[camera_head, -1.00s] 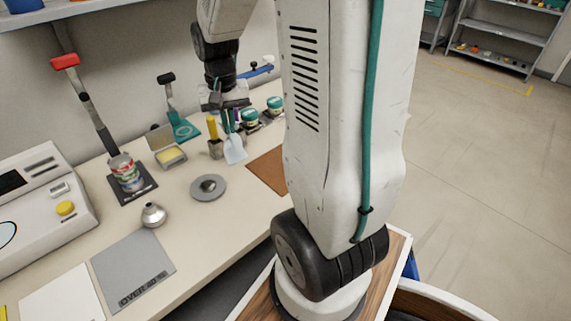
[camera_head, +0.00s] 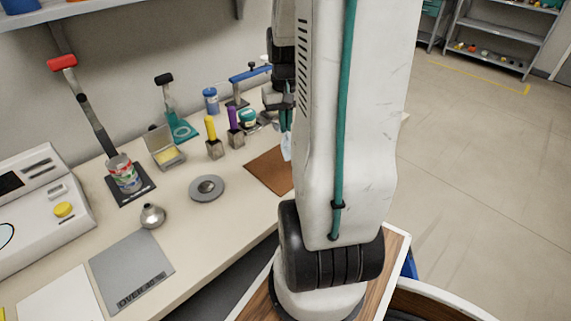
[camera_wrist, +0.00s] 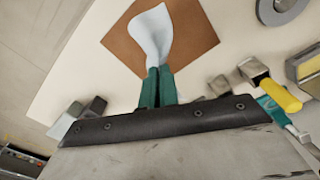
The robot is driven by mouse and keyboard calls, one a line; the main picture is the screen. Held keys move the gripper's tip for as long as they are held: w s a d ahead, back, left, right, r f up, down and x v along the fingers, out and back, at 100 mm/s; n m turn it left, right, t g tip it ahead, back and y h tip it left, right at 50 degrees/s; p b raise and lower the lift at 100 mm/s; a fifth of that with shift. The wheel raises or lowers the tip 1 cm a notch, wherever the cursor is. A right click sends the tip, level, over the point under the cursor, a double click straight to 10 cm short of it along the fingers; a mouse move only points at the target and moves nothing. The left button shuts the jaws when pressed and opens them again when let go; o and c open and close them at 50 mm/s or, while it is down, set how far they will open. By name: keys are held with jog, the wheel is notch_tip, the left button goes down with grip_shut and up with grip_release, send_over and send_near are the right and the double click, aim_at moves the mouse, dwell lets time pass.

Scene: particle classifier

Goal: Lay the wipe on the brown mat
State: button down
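The pale, light-blue wipe (camera_wrist: 152,32) hangs from the teal fingertips of my gripper (camera_wrist: 158,72) in the wrist view, which are shut on its narrow end. The wipe spreads wider away from the fingers. The brown mat (camera_wrist: 194,35) lies behind it in that view, and the wipe overlaps it in the picture. In the head view, the mat (camera_head: 264,170) lies flat on the bench, partly hidden by my arm. The wipe (camera_head: 287,146) and my gripper (camera_head: 286,116) show beside my arm, partly covered. The wipe appears above the mat's far edge; its exact height is unclear.
A grey disc (camera_head: 206,188) lies left of the mat. Holders with yellow (camera_head: 211,128) and purple (camera_head: 233,117) handles stand behind.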

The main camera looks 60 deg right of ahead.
jog(key=w+d+f+m+b, duration=0.1)
jog(key=w+d+m, duration=0.55)
jog(key=m, duration=0.85)
jog(key=a+f, duration=0.1)
jog(key=f, duration=0.1)
jog(key=s+a+f, duration=0.1)
jog(key=a+f, duration=0.1)
jog(key=f, duration=0.1)
jog(key=shift+s+a+f, duration=0.25)
jog(key=shift+s+f, duration=0.1)
jog(key=shift+s, duration=0.05)
jog(key=s+a+f, duration=0.1)
jog(key=s+a, duration=0.1)
jog(key=s, duration=0.1)
jog(key=s+a+f, duration=0.1)
jog(key=s+f, duration=0.1)
jog(key=s, duration=0.1)
jog(key=s+a+f, duration=0.1)
jog(key=s+a, duration=0.1)
jog(key=s, duration=0.1)
jog(key=shift+a+f, duration=0.15)
jog(key=shift+a, duration=0.2)
jog(key=c, duration=1.2)
grip_release()
